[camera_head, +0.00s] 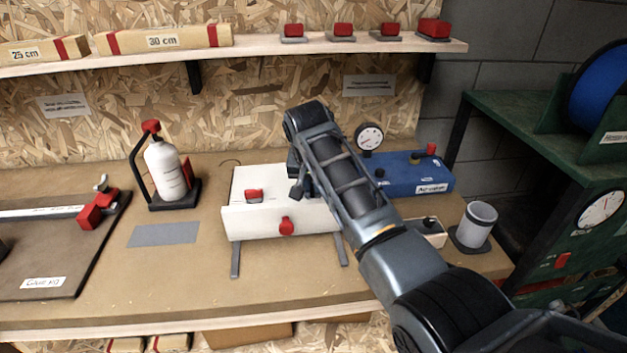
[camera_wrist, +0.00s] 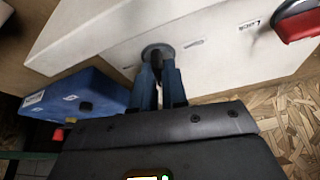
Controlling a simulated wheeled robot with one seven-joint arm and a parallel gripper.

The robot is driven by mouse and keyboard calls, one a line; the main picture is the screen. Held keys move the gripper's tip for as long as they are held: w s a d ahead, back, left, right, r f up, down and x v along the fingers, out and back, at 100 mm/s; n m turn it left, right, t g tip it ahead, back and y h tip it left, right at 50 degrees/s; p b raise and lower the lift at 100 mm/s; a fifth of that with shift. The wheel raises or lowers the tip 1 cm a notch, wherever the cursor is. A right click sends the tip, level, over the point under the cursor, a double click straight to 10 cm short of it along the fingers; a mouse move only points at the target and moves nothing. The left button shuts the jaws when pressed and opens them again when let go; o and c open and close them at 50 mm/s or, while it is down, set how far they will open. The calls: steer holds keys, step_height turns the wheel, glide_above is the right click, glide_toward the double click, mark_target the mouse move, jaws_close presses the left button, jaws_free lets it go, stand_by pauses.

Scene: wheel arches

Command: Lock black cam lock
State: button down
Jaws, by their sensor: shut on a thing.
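The black cam lock (camera_wrist: 157,54) shows in the wrist view as a small dark lever on a round grey disc on the white box. My gripper (camera_wrist: 160,78) is shut on this lever, with one blue-grey finger on each side. In the head view my gripper (camera_head: 296,192) reaches down to the top of the white box (camera_head: 246,222), and my arm hides the cam lock there.
A red latch (camera_head: 254,195) sits on the white box, and a red knob (camera_head: 286,226) on its front. A blue box (camera_head: 412,177) with a gauge (camera_head: 369,137) stands to the right. A bottle (camera_head: 166,172) stands at left. Bare bench lies in front.

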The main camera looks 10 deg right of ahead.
steer(key=m, duration=0.1)
steer(key=m+h, duration=0.1)
steer(key=m+b, duration=0.1)
steer(key=shift+a+f+m+g, duration=0.15)
steer(key=shift+f+m+g, duration=0.15)
steer(key=shift+m+g, duration=0.1)
steer(key=m+h+b, duration=0.1)
steer(key=m+b, duration=0.1)
steer(key=shift+f+m+g, duration=0.1)
steer(key=shift+m+g, duration=0.2)
steer(key=shift+m, duration=0.1)
steer(key=m+g+h+b, duration=0.1)
steer(key=m+b, duration=0.3)
steer(key=shift+w+b, duration=0.15)
steer(key=shift+b, duration=0.2)
steer(key=m+g+b, duration=0.1)
steer(key=m+b, duration=0.1)
steer(key=shift+b, duration=0.3)
steer(key=shift+m, duration=0.3)
steer(key=c, duration=1.2)
jaws_free()
steer(key=shift+w+r, duration=0.1)
steer(key=shift+r, duration=0.1)
steer(key=shift+o, duration=0.2)
steer(key=shift+r, duration=0.1)
